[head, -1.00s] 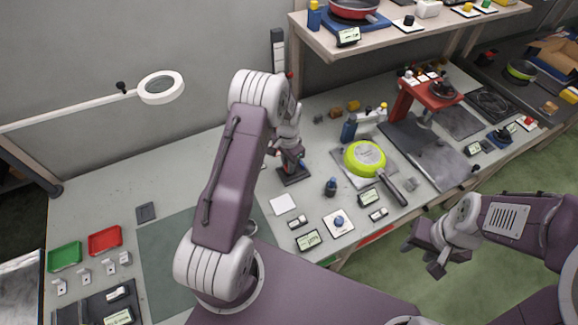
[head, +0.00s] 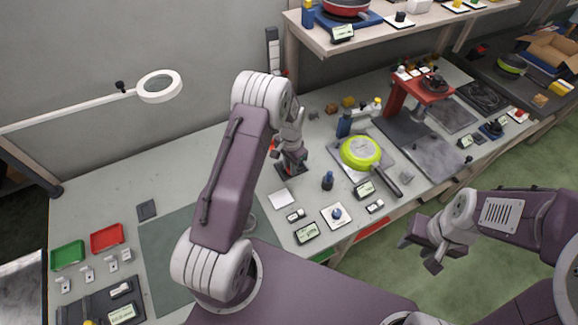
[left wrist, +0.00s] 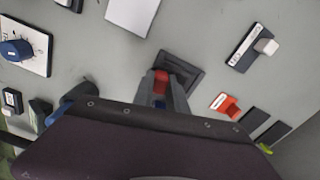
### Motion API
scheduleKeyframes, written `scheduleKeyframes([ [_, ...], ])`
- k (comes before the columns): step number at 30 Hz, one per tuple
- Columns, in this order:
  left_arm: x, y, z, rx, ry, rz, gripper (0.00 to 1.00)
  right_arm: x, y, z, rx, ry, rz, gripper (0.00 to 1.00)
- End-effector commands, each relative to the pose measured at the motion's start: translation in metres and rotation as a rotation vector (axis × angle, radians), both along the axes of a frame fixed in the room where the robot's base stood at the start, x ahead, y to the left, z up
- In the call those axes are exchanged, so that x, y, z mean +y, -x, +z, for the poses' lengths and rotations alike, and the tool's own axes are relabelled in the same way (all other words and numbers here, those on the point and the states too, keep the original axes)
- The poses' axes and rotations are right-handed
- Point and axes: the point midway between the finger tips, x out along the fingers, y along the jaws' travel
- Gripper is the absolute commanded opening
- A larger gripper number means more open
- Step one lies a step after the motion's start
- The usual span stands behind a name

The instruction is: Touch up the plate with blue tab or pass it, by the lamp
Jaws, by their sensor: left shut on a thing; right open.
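My left gripper (head: 292,163) points down over a small dark square stand (left wrist: 187,72) on the bench. In the left wrist view its fingers (left wrist: 160,92) are shut on a small red-topped thing (left wrist: 161,82) with some blue below; whether it still touches the stand is unclear. A round white ring lamp (head: 160,86) on an arm hangs above the bench at left. I cannot make out a plate with a blue tab. A blank white square (head: 282,198) lies in front of the stand and shows in the wrist view (left wrist: 132,12). My right gripper (head: 424,253) is open and empty beyond the bench's front edge.
A green pan (head: 360,151) lies on a plate to the right. A blue knob (head: 336,213) on a white card and small displays (head: 306,232) stand in front. Green (head: 68,255) and red (head: 107,238) trays lie at left. A green mat (head: 165,240) is mostly bare.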

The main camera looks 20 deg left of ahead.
Motion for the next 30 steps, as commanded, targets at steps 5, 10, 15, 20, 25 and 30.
scheduleKeyframes([
  [5, -0.003, 0.000, 0.025, -0.001, 0.000, 0.001, 0.00, 0.000, 0.000, 0.016, 0.000, 0.000, 0.000, 0.41],
  [10, -0.005, 0.000, 0.040, 0.000, 0.000, 0.001, 0.00, 0.000, 0.000, 0.029, 0.000, 0.000, 0.000, 0.41],
  [15, -0.008, 0.000, 0.055, 0.001, 0.000, 0.001, 0.00, 0.000, 0.000, 0.041, 0.000, 0.000, 0.000, 0.41],
  [20, -0.010, 0.000, 0.070, 0.001, 0.000, 0.002, 0.00, 0.000, 0.000, 0.053, 0.000, 0.000, 0.000, 0.41],
  [25, -0.011, -0.001, 0.079, 0.000, 0.000, 0.004, 0.00, 0.000, 0.000, 0.060, 0.000, 0.000, 0.000, 0.41],
  [30, -0.012, -0.001, 0.079, 0.000, 0.000, 0.004, 0.00, 0.000, 0.000, 0.059, 0.000, 0.000, 0.000, 0.41],
])
